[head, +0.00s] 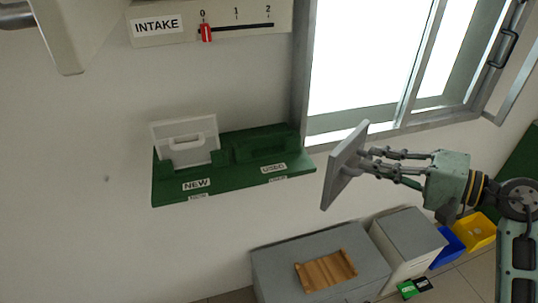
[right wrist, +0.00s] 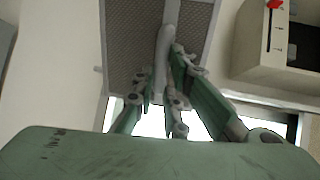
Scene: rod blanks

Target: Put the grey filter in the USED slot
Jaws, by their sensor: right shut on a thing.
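The grey filter (head: 344,166) is a flat panel held in the air to the right of the green rack (head: 168,189). My right gripper (head: 374,160) is shut on it; the right wrist view also shows the filter (right wrist: 133,50), with the fingers (right wrist: 168,75) closed on its raised grip bar. The rack has a slot labelled NEW with a white filter (head: 188,143) standing in it. The USED slot (head: 260,147) beside it, on the right, shows no filter. My left gripper is not in view.
A window (head: 365,60) with a metal frame is behind and above. An INTAKE panel (head: 225,32) with a red slider is on the wall above the rack. Below are grey cabinets (head: 275,267), a wooden tray (head: 326,271), and blue and yellow bins (head: 475,234). The space between filter and rack looks clear.

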